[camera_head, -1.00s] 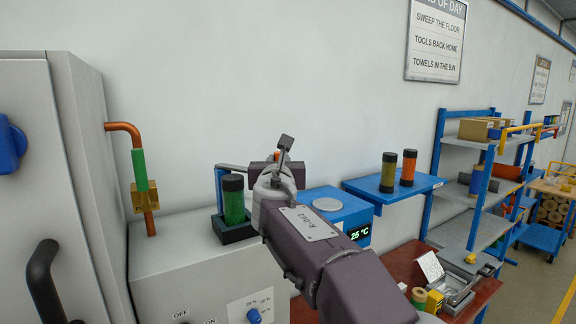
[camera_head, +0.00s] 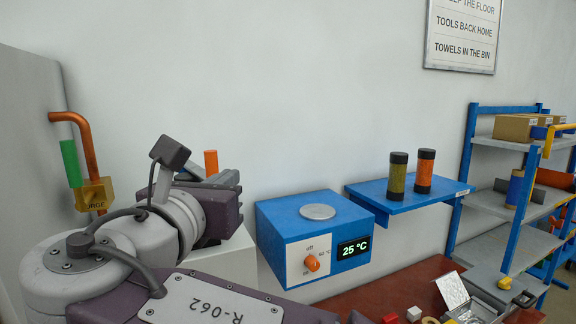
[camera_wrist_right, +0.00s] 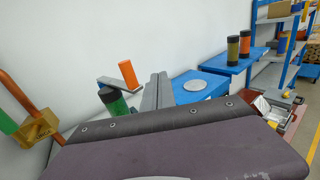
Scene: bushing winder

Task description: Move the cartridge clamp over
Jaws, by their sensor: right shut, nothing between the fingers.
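The cartridge clamp shows in the right wrist view as a grey and blue bar (camera_wrist_right: 113,84) with an upright orange handle (camera_wrist_right: 128,73). In the head view, its orange handle (camera_head: 211,162) sticks up behind my right arm, which hides most of the rest. A green cartridge with a black cap (camera_wrist_right: 115,103) stands just below the bar. My right gripper (camera_wrist_right: 155,90) is shut and empty, its two grey fingers together, to the right of the handle in the wrist view. I cannot tell how far apart they are in depth. My left gripper is out of view.
A blue heater box (camera_head: 313,245) reading 25 °C stands right of my right arm. A blue wall shelf (camera_head: 405,200) holds two capped cartridges. A copper pipe with a brass valve (camera_head: 95,194) is at the left. A red-brown bench (camera_head: 375,300) lies below.

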